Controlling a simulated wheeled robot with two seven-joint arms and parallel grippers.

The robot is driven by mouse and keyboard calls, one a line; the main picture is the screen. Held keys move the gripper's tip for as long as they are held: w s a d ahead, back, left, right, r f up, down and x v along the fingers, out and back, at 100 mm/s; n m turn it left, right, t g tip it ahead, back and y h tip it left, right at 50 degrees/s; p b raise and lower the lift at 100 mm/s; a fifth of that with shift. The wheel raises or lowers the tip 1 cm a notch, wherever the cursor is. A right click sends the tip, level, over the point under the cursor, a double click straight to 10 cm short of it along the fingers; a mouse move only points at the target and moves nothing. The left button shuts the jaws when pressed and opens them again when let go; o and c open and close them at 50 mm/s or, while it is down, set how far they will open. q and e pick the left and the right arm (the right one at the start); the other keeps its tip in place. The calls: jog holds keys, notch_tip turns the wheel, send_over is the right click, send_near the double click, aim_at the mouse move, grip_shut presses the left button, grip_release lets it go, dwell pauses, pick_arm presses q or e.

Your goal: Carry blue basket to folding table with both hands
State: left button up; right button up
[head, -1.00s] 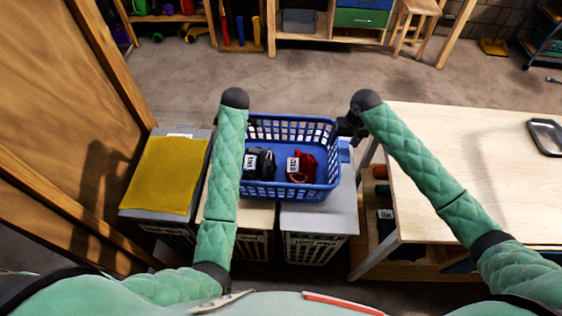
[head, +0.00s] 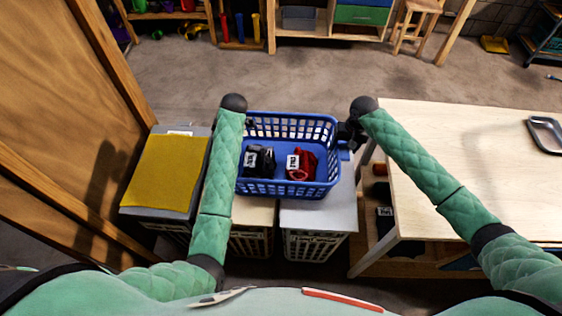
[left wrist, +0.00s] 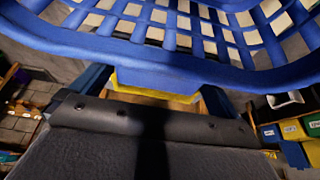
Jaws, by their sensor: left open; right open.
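The blue basket (head: 290,189) stands upright on the hampers in the middle of the head view. Inside it lie a black bundle (head: 262,163) and a red bundle (head: 303,166), each with a white tag. My right gripper (head: 348,135) is open at the basket's right side, by its handle. My left gripper is mostly hidden behind its own arm at the basket's left side. In the left wrist view its open fingers (left wrist: 155,80) sit just below the blue basket wall (left wrist: 150,62). Whether they touch it I cannot tell. The folding table (head: 440,130) with a pale wooden top stands to the right.
Hampers with light lids (head: 322,216) stand under the basket. A yellow-topped hamper (head: 165,172) is on the left, by a wooden door (head: 60,110). Most of the tabletop is clear.

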pick_arm(q)
jog(key=shift+x, duration=1.7)
pick_arm(e)
jog(key=shift+a+f, duration=0.15)
jog(key=shift+f, duration=0.7)
jog(key=shift+a+f, duration=0.1)
jog(key=shift+f, duration=0.75)
pick_arm(q)
jog(key=c, duration=1)
pick_arm(e)
jog(key=c, duration=1)
pick_arm(q)
jog(key=shift+c, duration=0.2)
pick_arm(e)
jog(key=c, duration=0.4)
